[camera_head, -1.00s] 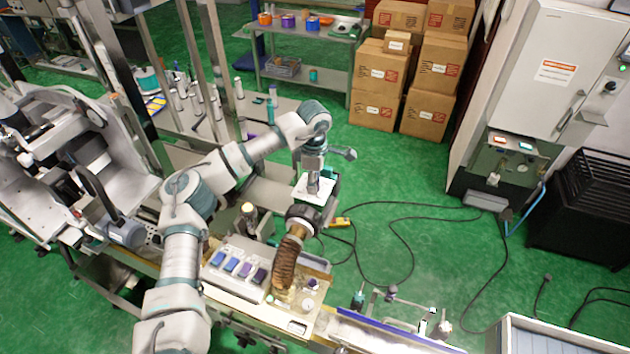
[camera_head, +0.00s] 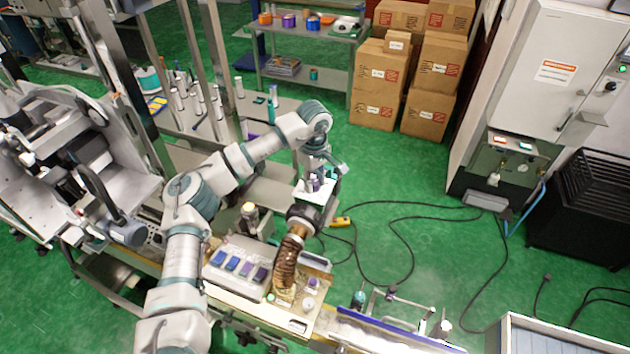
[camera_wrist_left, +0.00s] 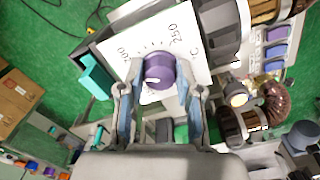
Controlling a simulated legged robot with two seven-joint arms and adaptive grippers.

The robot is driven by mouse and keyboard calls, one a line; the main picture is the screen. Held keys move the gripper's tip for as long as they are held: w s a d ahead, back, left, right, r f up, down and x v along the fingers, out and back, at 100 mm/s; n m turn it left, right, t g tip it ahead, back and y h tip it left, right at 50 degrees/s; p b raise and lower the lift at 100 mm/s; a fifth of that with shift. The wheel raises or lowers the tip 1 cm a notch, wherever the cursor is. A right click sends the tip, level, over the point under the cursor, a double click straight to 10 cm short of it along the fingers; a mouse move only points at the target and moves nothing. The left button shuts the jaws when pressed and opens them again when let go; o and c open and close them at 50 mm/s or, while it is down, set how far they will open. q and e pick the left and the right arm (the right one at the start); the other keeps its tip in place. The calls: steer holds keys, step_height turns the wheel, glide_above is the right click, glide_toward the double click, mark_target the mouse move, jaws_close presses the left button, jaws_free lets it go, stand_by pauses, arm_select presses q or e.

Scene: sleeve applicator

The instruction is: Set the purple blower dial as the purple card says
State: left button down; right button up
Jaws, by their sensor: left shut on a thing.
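The purple dial (camera_wrist_left: 159,71) stands on a white scale plate (camera_wrist_left: 200,62) printed with 200, 250 and C. In the wrist view, my left gripper (camera_wrist_left: 160,90) has one finger on each side of the dial and is shut on it. A small pale mark shows at the dial's lower edge; which value it points at is unclear. In the head view, my left gripper (camera_head: 316,172) reaches down to the dial (camera_head: 314,184) above a dark blower. I cannot make out a purple card with readable text. My right gripper is not in view.
A grey panel with several blue and purple blocks (camera_head: 246,269) stands left of the brown ribbed hose (camera_head: 288,264). A teal block (camera_wrist_left: 95,75) is beside the scale plate. Cables lie on the green floor. Cardboard boxes (camera_head: 376,95) and a grey cabinet (camera_head: 540,70) stand farther back.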

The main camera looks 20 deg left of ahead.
mark_target(313, 180)
arm_select(q)
steer(key=shift+w+a+r, duration=0.1)
steer(key=shift+w+r, duration=0.05)
steer(key=shift+r, duration=0.1)
steer(key=c, duration=0.8)
jaws_free()
steer(key=shift+o, duration=0.2)
steer(key=shift+f, duration=0.25)
steer(key=shift+a, duration=0.1)
step_height(313, 180, up, 12)
steer(key=shift+w+f, duration=0.1)
steer(key=shift+f, duration=0.05)
